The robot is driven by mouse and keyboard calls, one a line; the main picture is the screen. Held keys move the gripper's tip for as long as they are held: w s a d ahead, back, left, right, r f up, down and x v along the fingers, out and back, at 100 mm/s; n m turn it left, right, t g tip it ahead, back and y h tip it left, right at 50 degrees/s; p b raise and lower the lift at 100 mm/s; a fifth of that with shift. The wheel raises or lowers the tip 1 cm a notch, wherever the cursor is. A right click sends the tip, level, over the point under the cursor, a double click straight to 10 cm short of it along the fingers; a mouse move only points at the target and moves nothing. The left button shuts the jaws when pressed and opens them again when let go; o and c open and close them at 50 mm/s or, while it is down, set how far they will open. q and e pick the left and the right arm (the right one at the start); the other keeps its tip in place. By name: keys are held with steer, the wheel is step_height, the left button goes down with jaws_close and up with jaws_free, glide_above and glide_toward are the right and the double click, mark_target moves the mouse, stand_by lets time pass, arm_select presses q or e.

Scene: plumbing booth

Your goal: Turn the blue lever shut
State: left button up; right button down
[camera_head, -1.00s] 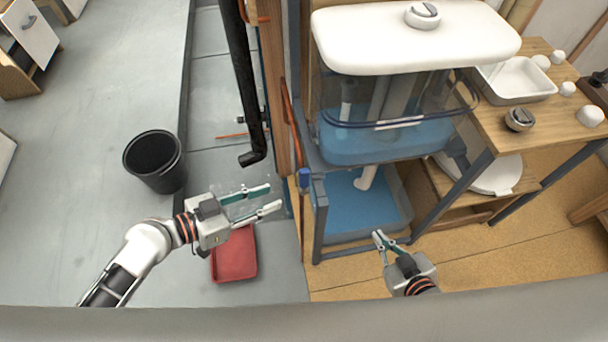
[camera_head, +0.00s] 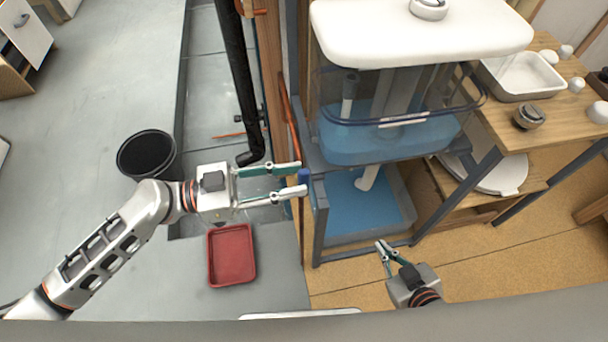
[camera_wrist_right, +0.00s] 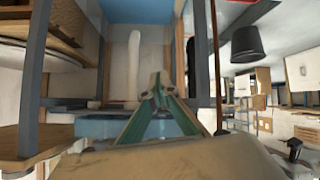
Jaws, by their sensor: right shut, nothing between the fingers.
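The small blue lever (camera_head: 303,175) stands on the wooden post at the left side of the water tank stand. My left gripper (camera_head: 299,179) reaches in from the left with its two fingers apart. Its fingertips are right at the lever, one on the far side and one on the near side in the picture; I cannot tell whether they touch it. My right gripper (camera_head: 382,246) is in front of the lower basin, shut and empty. Its fingertips also show together in the right wrist view (camera_wrist_right: 157,84). The lever is not clearly visible in that view.
A clear tank of blue water (camera_head: 390,140) with a white lid stands above a lower basin (camera_head: 398,195). A black pipe (camera_head: 240,85) hangs left of the post. A red tray (camera_head: 231,256) and black bucket (camera_head: 147,153) are on the floor. A wooden bench (camera_head: 550,120) stands right.

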arm_select(q)
steer(key=shift+w+d+r, duration=0.1)
steer(key=shift+w+d, duration=0.05)
steer(key=shift+d, duration=1.3)
steer(key=shift+c, duration=0.7)
jaws_close()
arm_select(e)
steer(key=shift+s+d+f, duration=0.15)
steer(key=shift+s+f, duration=0.1)
steer(key=shift+s, duration=0.15)
